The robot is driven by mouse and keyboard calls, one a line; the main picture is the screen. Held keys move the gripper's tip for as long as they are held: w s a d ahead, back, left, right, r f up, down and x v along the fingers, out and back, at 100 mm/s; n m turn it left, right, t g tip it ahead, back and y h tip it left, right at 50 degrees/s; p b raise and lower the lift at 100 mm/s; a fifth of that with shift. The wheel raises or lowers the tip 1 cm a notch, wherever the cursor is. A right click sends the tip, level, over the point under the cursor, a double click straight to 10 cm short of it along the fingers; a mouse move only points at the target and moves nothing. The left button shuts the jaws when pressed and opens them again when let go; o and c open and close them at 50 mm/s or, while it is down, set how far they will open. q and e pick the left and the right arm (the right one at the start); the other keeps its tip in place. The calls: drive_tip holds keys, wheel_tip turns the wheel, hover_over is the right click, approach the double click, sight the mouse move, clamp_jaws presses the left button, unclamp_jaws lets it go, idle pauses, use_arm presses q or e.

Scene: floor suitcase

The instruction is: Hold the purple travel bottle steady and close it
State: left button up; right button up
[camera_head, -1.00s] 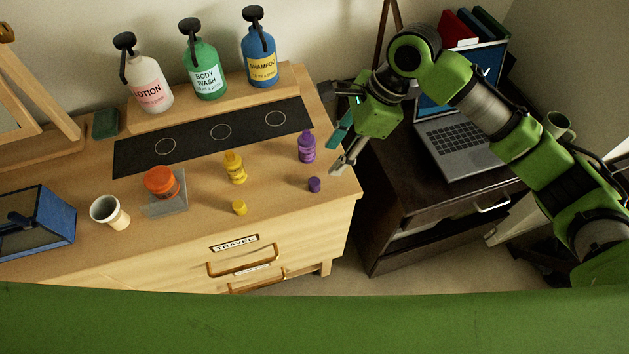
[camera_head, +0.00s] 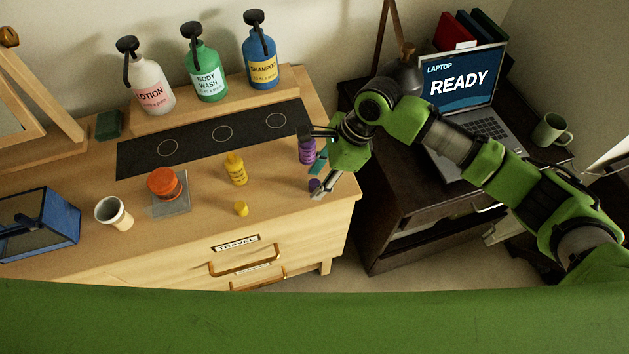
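The purple travel bottle (camera_head: 307,153) stands upright near the right end of the wooden dresser top, with no cap on it. Its small purple cap (camera_head: 314,185) sits apart on the dresser, in front of the bottle, partly covered by a finger. My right gripper (camera_head: 307,164) reaches in from the right with its fingers spread wide. One finger is by the bottle's top and the other by the cap. I cannot tell whether either finger touches. Nothing is held. My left gripper is not in view.
A yellow bottle (camera_head: 236,169) and yellow cap (camera_head: 241,208) stand left of the purple ones. An orange-lidded jar (camera_head: 164,183), a cup (camera_head: 113,213) and a blue case (camera_head: 38,228) are farther left. Large pump bottles line the back shelf. A laptop (camera_head: 458,85) stands right.

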drive_tip(key=shift+a+f, duration=0.2)
drive_tip(key=shift+f, duration=0.35)
drive_tip(key=c, duration=0.8)
drive_tip(key=shift+r, duration=0.15)
drive_tip(key=shift+r, duration=0.5)
drive_tip(key=s+d+r, duration=0.3)
drive_tip(key=r, duration=0.1)
drive_tip(key=s+d+r+b, duration=0.1)
drive_tip(key=s+d+r, duration=0.2)
drive_tip(key=r, duration=0.1)
drive_tip(key=s+d+r+b, duration=0.1)
drive_tip(key=s+d+r, duration=0.2)
drive_tip(key=d, duration=0.1)
drive_tip(key=shift+s+d+r, duration=0.1)
drive_tip(key=shift+s+r, duration=0.25)
drive_tip(key=shift+r, duration=0.05)
